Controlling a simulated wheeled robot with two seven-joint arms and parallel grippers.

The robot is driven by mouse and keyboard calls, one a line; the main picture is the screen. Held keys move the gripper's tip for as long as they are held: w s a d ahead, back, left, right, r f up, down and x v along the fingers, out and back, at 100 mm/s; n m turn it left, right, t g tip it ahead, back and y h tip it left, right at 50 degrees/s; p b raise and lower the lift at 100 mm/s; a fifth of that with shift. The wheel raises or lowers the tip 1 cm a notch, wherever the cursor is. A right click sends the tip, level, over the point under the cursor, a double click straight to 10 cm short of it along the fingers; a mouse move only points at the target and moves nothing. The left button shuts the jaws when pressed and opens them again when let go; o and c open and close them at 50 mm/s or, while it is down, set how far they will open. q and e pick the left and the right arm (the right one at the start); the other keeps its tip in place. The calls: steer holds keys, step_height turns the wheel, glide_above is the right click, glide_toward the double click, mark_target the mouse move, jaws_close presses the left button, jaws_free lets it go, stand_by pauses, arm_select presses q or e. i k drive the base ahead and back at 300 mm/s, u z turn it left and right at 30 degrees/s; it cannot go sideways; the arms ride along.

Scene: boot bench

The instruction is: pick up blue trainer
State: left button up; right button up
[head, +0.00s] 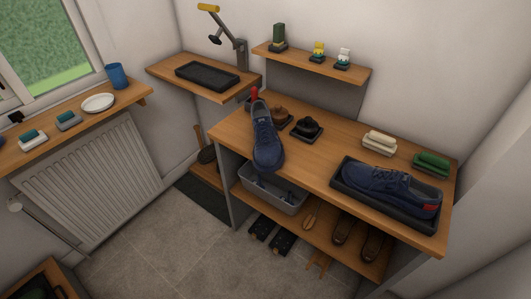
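Two blue trainers with pale laces and red heel patches show in the head view. One blue trainer (266,143) is on the left part of the wooden bench top (315,168), its toe toward me at the front edge and its heel toward the back. The other blue trainer (375,184) lies in a black tray (345,198) on the right part of the bench, its red heel to the right. Neither of my grippers is in view, so their state is hidden.
Brown and black brushes (306,128) sit behind the left trainer; a cream brush (380,141) and green brush (431,163) stand at the back right. A grey bin (273,197) and brown shoes (343,228) are on the lower shelf. The bench middle is clear.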

mark_target(268, 153)
steer(key=k, duration=0.1)
steer(key=z, duration=1.6)
steer(key=i, duration=0.85)
steer(key=u, duration=1.75)
